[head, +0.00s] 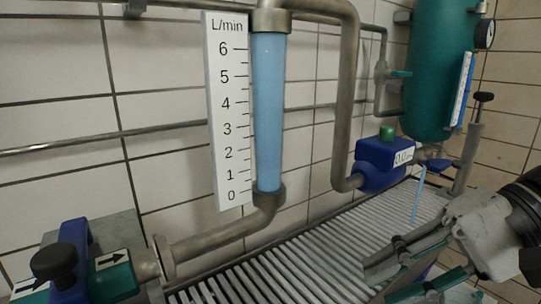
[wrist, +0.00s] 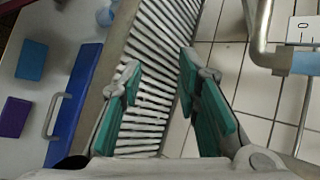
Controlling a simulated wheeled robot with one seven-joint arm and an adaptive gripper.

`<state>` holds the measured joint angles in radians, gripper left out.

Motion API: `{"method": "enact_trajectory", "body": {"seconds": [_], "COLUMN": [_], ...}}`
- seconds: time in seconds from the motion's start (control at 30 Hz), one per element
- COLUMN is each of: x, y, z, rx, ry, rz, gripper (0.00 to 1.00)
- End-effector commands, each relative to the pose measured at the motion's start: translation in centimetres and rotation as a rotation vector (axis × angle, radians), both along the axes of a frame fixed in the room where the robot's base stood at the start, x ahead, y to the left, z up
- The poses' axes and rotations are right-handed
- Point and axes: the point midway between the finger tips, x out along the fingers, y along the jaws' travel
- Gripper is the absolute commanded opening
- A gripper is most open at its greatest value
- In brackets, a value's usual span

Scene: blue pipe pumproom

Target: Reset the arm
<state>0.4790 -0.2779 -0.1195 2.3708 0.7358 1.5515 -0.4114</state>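My gripper (head: 380,282) is at the lower right in the head view, reaching in from the right edge above the slatted grating. It also shows in the wrist view (wrist: 160,78), with its two green-padded fingers apart and nothing between them. The slatted grating (wrist: 150,115) lies behind the gap between the fingers. No held object shows in either view.
A flow tube (head: 268,110) with an L/min scale (head: 228,110) stands against the tiled wall. A blue meter (head: 380,160) and green tank (head: 438,70) are at right. A valve (head: 70,265) is at lower left. The wrist view shows a blue block (wrist: 31,59) and purple block (wrist: 14,116).

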Motion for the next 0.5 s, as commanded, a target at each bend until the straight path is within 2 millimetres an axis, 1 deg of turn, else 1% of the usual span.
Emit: {"method": "enact_trajectory", "body": {"seconds": [0.03, 0.07, 0.1, 0.2, 0.3, 0.4, 0.5], "x": [-2.3, -3.5, -5.1, -8.1, -10.1, -11.3, -12.0], "y": [1.2, 1.6, 1.8, 1.4, 0.4, -0.7, -1.9], "z": [-0.8, -1.3, -2.1, -3.7, -4.7, -5.5, -5.9], "rx": [-0.092, -0.148, -0.224, -0.402, -0.55, -0.675, -0.786], "ry": [0.021, 0.035, 0.049, 0.058, 0.044, 0.015, -0.025], "rz": [0.072, 0.106, 0.147, 0.225, 0.272, 0.302, 0.321], "gripper": [0.3, 0.3, 0.3, 0.3, 0.3, 0.3, 0.3]}}
